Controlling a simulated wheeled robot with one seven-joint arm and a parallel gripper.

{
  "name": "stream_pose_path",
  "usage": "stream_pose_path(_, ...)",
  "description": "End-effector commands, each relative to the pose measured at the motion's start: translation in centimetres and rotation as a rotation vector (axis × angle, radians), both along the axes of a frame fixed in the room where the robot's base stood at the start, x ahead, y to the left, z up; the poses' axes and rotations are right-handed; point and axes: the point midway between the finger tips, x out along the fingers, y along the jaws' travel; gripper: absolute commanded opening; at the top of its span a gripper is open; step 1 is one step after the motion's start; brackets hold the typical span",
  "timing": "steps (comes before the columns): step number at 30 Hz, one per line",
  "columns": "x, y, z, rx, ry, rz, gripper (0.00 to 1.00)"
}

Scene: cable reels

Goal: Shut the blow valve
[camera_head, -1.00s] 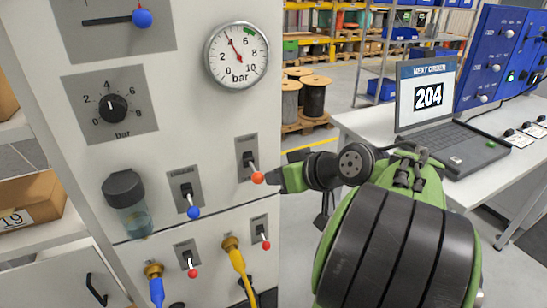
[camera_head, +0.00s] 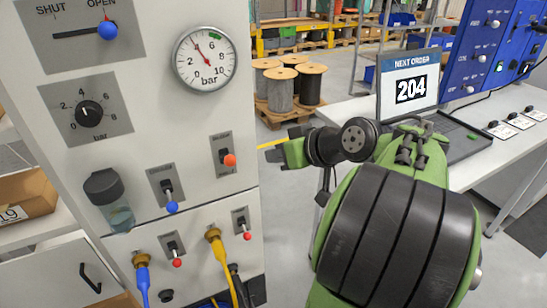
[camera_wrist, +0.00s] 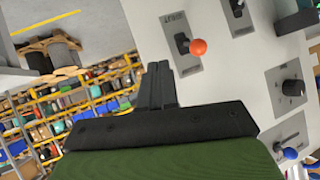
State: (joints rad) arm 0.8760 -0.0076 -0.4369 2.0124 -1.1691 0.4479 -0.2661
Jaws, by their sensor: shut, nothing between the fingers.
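The panel has several toggle levers whose small labels I cannot read, so I cannot tell by name which is the blow valve. The orange-tipped lever (camera_head: 230,160) on the right side of the panel sticks out nearly level; it also shows in the wrist view (camera_wrist: 198,47). The blue-tipped lever (camera_head: 171,206) lower left of it points down. My gripper (camera_head: 282,154) is right of the orange tip, apart from it. In the wrist view my gripper's fingers (camera_wrist: 158,85) are together and empty.
Two red-tipped levers (camera_head: 177,263) (camera_head: 247,236) sit below, above blue and yellow hoses. Higher up are a gauge (camera_head: 205,58), a black knob (camera_head: 88,113) and a blue-knobbed slider (camera_head: 107,30) at OPEN. A desk with a laptop (camera_head: 410,85) stands right.

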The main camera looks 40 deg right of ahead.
Motion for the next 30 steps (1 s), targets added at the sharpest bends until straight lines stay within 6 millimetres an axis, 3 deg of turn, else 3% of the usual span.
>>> stream_pose_path(6, -3.1, -0.5, 3.2, -0.001, 0.000, 0.001, 0.00)
stream_pose_path(12, -5.4, -0.9, 5.2, 0.000, 0.001, 0.002, 0.00)
stream_pose_path(30, -5.7, -0.9, 5.3, 0.001, 0.001, 0.003, 0.00)
